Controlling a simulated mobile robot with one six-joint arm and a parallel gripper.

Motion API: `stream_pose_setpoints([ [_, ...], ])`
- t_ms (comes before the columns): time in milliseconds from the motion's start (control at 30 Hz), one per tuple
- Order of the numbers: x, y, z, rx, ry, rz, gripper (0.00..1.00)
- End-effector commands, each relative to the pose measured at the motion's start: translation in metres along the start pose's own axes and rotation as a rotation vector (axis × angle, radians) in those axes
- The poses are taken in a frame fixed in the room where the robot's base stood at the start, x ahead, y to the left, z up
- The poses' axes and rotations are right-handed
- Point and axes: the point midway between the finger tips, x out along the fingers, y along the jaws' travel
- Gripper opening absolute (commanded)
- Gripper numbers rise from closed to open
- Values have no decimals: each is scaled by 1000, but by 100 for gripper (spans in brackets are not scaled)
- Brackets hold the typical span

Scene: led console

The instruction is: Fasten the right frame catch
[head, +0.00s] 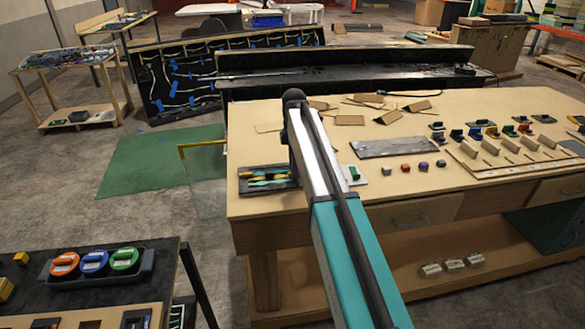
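I cannot make out a frame catch for certain in the head view. A large black framed panel (178,84) with white strips and blue tape stands at the back left. A long black console-like body (345,62) lies in front of its right part, beyond the workbench. Any catches on them are too small or hidden to tell. My arm reaches from the bottom edge up over the workbench (470,112) to a dark joint. My gripper does not show, so I cannot see whether it holds anything.
The workbench holds cardboard pieces (389,117), a grey plate (388,147), small coloured blocks (406,167) and a tool tray (267,178). A dark tray with three coloured round-faced items (95,264) is at lower left. Open floor and a green mat (150,162) lie left of the workbench.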

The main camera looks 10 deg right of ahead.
Motion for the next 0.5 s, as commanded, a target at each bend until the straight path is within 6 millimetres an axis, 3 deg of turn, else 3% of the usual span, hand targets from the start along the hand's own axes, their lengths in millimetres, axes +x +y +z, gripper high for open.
stream_pose_setpoints([
  [233, -14, 1, 0, 1, 0, 2, 29],
  [500, -47, 1, 0, 0, 0, 2, 29],
])
